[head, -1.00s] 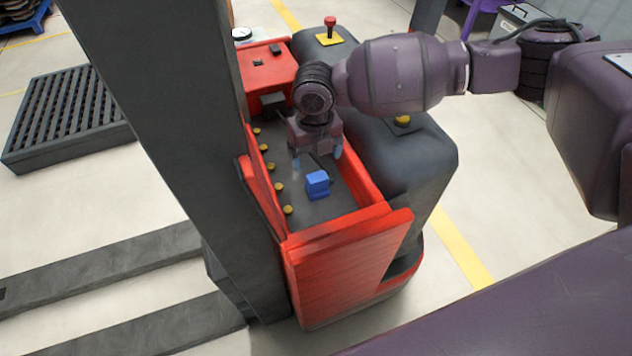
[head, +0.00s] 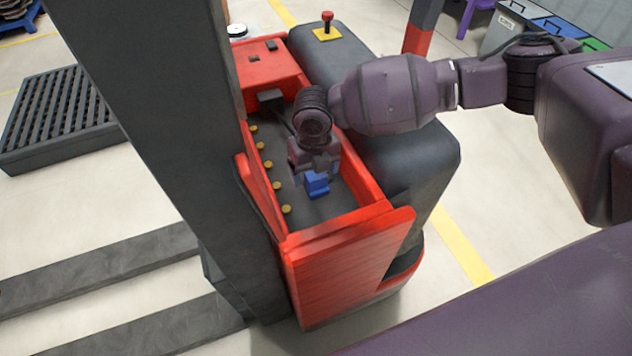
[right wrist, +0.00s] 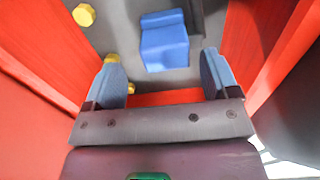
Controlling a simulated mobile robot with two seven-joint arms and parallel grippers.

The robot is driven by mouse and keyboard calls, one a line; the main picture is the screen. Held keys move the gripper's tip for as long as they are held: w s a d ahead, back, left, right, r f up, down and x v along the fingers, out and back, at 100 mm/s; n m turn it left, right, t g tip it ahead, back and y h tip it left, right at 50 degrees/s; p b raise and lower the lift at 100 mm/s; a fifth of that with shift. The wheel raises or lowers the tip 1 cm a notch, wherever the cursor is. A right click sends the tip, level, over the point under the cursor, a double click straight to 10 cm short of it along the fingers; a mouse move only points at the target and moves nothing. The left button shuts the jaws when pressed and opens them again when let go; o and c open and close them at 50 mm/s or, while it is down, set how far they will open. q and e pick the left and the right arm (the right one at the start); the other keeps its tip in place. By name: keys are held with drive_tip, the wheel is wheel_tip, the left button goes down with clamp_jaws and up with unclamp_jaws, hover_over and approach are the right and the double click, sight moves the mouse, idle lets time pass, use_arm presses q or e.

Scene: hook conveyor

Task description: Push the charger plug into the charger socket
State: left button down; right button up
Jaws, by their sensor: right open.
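A blue block, which I take for the charger plug (head: 316,186), lies on the dark floor of the red-walled tray on the truck. It also shows in the right wrist view (right wrist: 165,45), ahead of and between my fingertips. My right gripper (head: 317,172) is open, pointing down just over the block and partly covering it. I cannot see any finger touching it. A black box with a dark cable (head: 271,97) sits at the tray's far end; I cannot tell whether it is the charger socket. My left gripper is out of view.
Red walls (head: 362,170) enclose the tray on both sides, with a red front panel (head: 345,265). Several yellow knobs (head: 277,186) line its left side. A dark mast (head: 170,120) rises at left. A red button on a yellow plate (head: 327,28) stands behind.

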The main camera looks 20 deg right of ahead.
sight(316, 181)
drive_tip(key=f, duration=0.3)
drive_tip(key=f+b, duration=0.1)
drive_tip(key=f, duration=0.1)
drive_tip(key=shift+w+d, duration=0.1)
drive_tip(key=shift+d, duration=0.25)
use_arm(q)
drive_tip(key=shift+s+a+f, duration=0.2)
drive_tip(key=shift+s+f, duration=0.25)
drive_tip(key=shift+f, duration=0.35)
use_arm(e)
drive_tip(key=shift+r, duration=0.1)
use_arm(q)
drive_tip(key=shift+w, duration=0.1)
use_arm(e)
drive_tip(key=shift+c, duration=0.2)
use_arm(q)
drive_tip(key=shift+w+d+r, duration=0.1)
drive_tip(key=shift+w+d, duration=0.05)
use_arm(e)
drive_tip(key=c, duration=0.9)
